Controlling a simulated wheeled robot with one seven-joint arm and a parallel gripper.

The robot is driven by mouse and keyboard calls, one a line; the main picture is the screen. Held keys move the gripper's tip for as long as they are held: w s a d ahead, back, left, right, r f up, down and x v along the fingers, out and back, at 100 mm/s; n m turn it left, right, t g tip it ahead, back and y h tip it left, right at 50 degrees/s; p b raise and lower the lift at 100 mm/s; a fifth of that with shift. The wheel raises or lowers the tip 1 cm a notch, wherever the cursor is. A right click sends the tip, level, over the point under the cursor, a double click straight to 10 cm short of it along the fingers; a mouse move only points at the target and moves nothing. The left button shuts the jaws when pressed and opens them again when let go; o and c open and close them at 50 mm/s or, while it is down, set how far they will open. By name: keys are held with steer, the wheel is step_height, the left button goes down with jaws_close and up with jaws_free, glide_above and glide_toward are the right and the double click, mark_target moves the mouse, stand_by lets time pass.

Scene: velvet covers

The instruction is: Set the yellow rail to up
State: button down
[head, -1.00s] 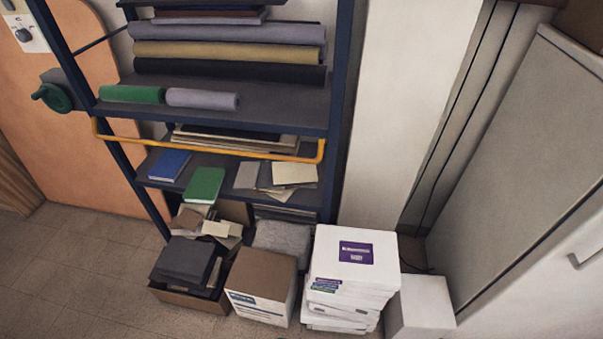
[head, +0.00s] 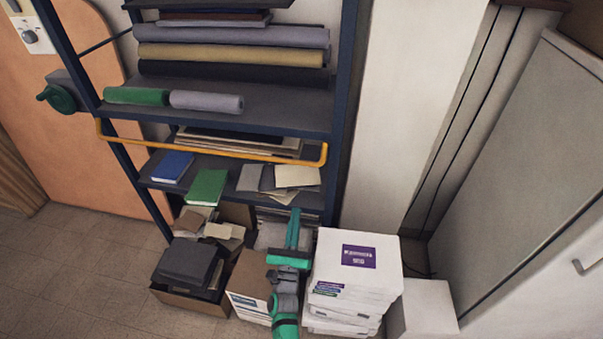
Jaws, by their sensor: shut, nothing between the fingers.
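The yellow rail (head: 215,150) is a thin bar across the front of the blue shelf unit, with a short bent end at each side. It hangs just below the shelf with the fabric rolls, in front of the shelf with the books. My gripper (head: 294,212) is at the bottom centre, pointing up the picture toward the shelf unit. Its green fingers are shut and hold nothing. The fingertips are below the right part of the rail and apart from it. My wrist hides part of the brown-topped box and the grey box.
A blue book (head: 172,166), a green book (head: 207,187) and loose papers (head: 295,176) lie on the shelf behind the rail. A stack of white boxes (head: 352,275) stands right of my gripper. A dark box (head: 189,262) stands left. Bare floor (head: 80,260) is at the lower left.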

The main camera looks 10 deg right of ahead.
steer(key=w+d+r+m, duration=0.1)
steer(key=w+d+r, duration=0.1)
steer(key=w+r, duration=0.15)
steer(key=w+d+r+m+h, duration=0.1)
steer(key=w+r, duration=0.1)
steer(key=w, duration=0.3)
steer(key=w+d+r+m, duration=0.1)
steer(key=w+d+r, duration=0.1)
steer(key=w, duration=0.2)
steer(key=s+r, duration=0.1)
steer(key=s+a+r, duration=0.1)
steer(key=s, duration=0.1)
steer(key=shift+s+r, duration=0.1)
steer(key=shift+r, duration=0.3)
steer(key=shift+a, duration=0.15)
steer(key=shift+s+r, duration=0.1)
steer(key=shift+r, duration=0.05)
